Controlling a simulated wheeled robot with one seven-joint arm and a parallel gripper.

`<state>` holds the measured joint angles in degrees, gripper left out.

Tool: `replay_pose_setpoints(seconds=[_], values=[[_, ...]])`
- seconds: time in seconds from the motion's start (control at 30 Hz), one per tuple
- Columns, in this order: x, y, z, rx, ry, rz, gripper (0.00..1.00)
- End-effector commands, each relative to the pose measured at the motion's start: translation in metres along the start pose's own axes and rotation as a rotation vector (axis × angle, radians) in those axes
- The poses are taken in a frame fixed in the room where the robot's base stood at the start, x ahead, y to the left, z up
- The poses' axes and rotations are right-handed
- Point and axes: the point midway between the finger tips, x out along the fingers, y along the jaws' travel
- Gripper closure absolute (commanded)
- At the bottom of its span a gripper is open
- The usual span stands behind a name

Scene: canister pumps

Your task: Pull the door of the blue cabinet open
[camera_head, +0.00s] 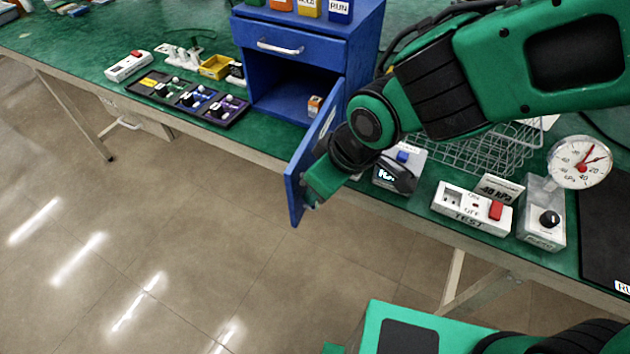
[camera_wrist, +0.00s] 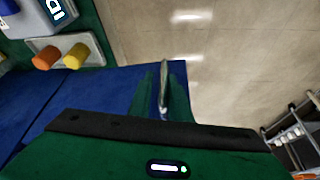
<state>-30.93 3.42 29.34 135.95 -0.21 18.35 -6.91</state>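The blue cabinet (camera_head: 365,35) stands on the green bench in the head view, with a shut drawer on top. Its door (camera_head: 296,190) stands wide open, swung out past the bench's front edge on the cabinet's right side. The lower compartment (camera_head: 285,95) is exposed, with a small orange-and-white item inside. My gripper (camera_head: 313,200) is at the door's outer face near its free edge. In the wrist view, the metal door handle (camera_wrist: 163,85) lies between my green fingers, which look closed on it. The blue door (camera_wrist: 95,88) fills the left; finger contact is partly hidden.
A dark tray (camera_head: 190,97) with small parts and a yellow bin (camera_head: 215,67) sit left of the cabinet. A wire basket (camera_head: 490,145), a switch box (camera_head: 472,208) and a gauge (camera_head: 580,162) stand to the right. The floor before the bench is clear.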

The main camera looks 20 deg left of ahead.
Motion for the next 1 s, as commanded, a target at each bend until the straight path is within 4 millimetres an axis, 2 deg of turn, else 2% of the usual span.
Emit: replay_pose_setpoints(seconds=[0.17,0.7,1.0], values=[[-0.013,0.002,-0.001,0.001,0.004,0.003,0.83],[-0.093,0.004,-0.002,0.002,0.005,0.003,0.83],[-0.106,0.004,-0.001,0.001,0.001,0.0,0.83]])
